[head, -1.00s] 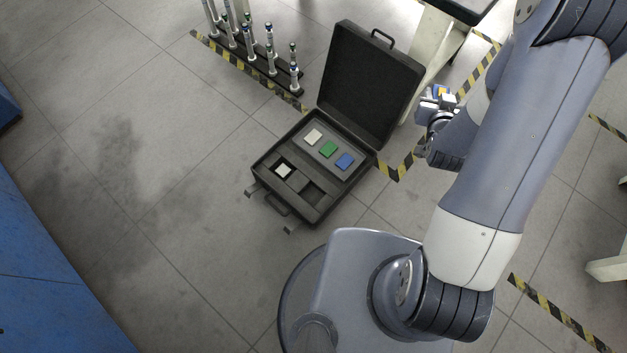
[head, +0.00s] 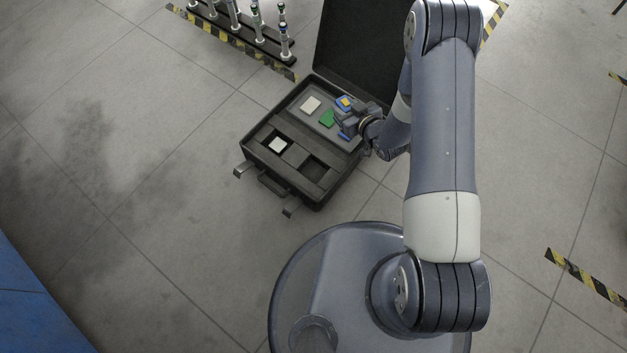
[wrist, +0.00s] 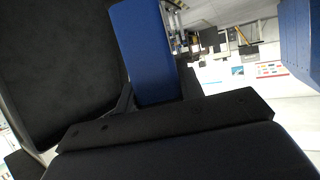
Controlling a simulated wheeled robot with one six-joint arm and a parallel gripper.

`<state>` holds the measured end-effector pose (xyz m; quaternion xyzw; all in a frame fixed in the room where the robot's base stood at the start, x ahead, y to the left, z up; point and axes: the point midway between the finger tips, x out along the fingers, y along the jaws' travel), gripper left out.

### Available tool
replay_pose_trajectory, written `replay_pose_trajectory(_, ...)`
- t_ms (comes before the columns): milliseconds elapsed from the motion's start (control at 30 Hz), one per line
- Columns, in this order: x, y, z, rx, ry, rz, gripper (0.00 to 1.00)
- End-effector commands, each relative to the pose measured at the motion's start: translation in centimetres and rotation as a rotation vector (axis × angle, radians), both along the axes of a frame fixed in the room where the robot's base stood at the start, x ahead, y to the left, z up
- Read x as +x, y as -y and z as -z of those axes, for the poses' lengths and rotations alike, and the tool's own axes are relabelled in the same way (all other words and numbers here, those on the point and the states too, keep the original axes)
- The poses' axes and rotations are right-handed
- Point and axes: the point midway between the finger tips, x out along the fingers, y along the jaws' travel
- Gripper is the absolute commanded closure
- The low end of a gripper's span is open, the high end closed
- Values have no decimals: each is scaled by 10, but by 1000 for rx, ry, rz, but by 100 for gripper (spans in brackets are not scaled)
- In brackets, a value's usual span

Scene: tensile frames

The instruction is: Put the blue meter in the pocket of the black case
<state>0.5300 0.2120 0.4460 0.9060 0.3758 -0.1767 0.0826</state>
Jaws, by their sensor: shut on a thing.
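The blue meter (head: 344,102), with a yellow patch on it, is held in my gripper (head: 352,110) above the right back part of the open black case (head: 261,165). In the wrist view the meter (wrist: 143,50) stands out from the dark jaws (wrist: 155,110), which are shut on it. The case has two front pockets. The left one holds a white piece (head: 278,145), and the right pocket (head: 315,169) looks dark and empty. My gripper partly hides the back right of the case.
A white block (head: 311,104), a green block (head: 327,118) and a partly hidden blue block (head: 344,135) lie in the case's back panel. The raised lid (head: 350,50) stands behind. A black rack (head: 245,37) with several upright pieces is at the back left. Floor at left is clear.

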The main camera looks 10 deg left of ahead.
Motion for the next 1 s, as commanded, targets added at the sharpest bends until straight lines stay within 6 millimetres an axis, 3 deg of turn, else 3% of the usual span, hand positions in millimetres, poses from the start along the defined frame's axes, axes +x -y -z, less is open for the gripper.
replay_pose_trajectory(33, -4, -10, 36, 0, -3, -37, 90)
replay_pose_trajectory(100, -10, -22, 64, 1, -4, -89, 90)
replay_pose_trajectory(300, -31, -53, 141, 6, -8, -231, 90)
replay_pose_trajectory(400, -41, -64, 169, 7, -10, -286, 90)
replay_pose_trajectory(500, -48, -73, 189, 8, -12, -328, 90)
replay_pose_trajectory(767, -56, -79, 214, 10, -14, -365, 90)
replay_pose_trajectory(1000, -56, -79, 259, 10, -15, -365, 90)
